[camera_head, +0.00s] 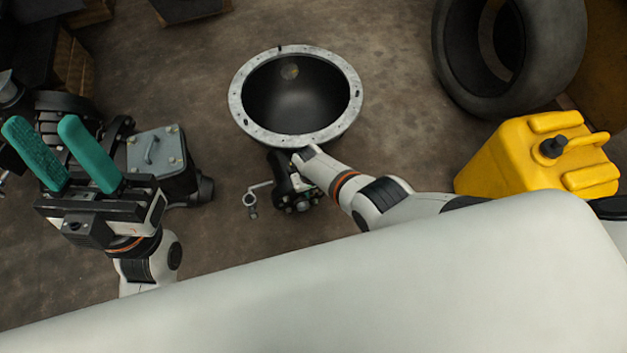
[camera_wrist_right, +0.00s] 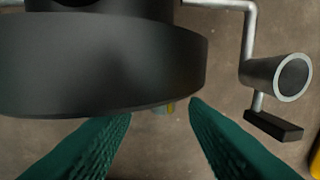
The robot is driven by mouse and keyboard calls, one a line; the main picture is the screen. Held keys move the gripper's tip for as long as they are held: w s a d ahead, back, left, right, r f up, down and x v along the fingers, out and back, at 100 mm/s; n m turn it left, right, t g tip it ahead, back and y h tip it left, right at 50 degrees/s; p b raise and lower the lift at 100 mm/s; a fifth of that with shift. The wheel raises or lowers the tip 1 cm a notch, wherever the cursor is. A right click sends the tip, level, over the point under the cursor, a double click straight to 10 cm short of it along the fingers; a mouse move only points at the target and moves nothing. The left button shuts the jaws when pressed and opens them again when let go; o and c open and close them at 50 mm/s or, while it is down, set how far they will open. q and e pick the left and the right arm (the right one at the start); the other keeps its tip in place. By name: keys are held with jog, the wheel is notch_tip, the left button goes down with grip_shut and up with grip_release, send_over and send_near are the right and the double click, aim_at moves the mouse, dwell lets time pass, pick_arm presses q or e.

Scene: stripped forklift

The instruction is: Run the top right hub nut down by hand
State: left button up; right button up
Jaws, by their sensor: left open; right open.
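No hub nut can be clearly made out. In the right wrist view, a black round part (camera_wrist_right: 100,65) fills the upper left, close in front of my right gripper (camera_wrist_right: 160,107). Its two green fingers are apart with nothing seen held. My left gripper (camera_head: 42,124) is open and empty, fingers raised, at far left.
A large dark bowl-shaped housing has a grey bolted flange (camera_head: 240,115). A crank-like metal bracket (camera_wrist_right: 250,40) stands right of the black part. A grey lidded box (camera_head: 155,150), yellow canister (camera_head: 510,160) and tyre (camera_head: 555,50) stand around. Floor between housing and tyre is clear.

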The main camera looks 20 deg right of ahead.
notch_tip(320, 180, up, 3)
jog(key=shift+a+p, duration=0.1)
jog(key=shift+p, duration=1.15)
pick_arm(q)
jog(key=w+d+f+g+y+p, duration=0.15)
jog(key=w+f+g+y, duration=0.25)
jog(key=w+f+g, duration=0.7)
pick_arm(e)
notch_tip(320, 180, up, 3)
notch_tip(320, 180, up, 6)
jog(key=f+p, duration=0.1)
jog(key=p, duration=0.4)
send_over(316, 192)
jog(key=a, duration=0.1)
pick_arm(q)
jog(key=s+a+f+g+y, duration=0.1)
jog(key=s+a+f+g, duration=0.1)
jog(key=s+f+g, duration=0.2)
jog(key=s+a+f+g+y, duration=0.2)
jog(key=s+a+f+g, duration=0.1)
jog(key=f+g, duration=0.7)
jog(key=shift+s+f+y, duration=0.2)
jog(key=shift+s+y, duration=0.1)
jog(key=shift+s, duration=0.45)
pick_arm(e)
jog(key=shift+a+r, duration=0.2)
jog(key=shift+r, duration=0.15)
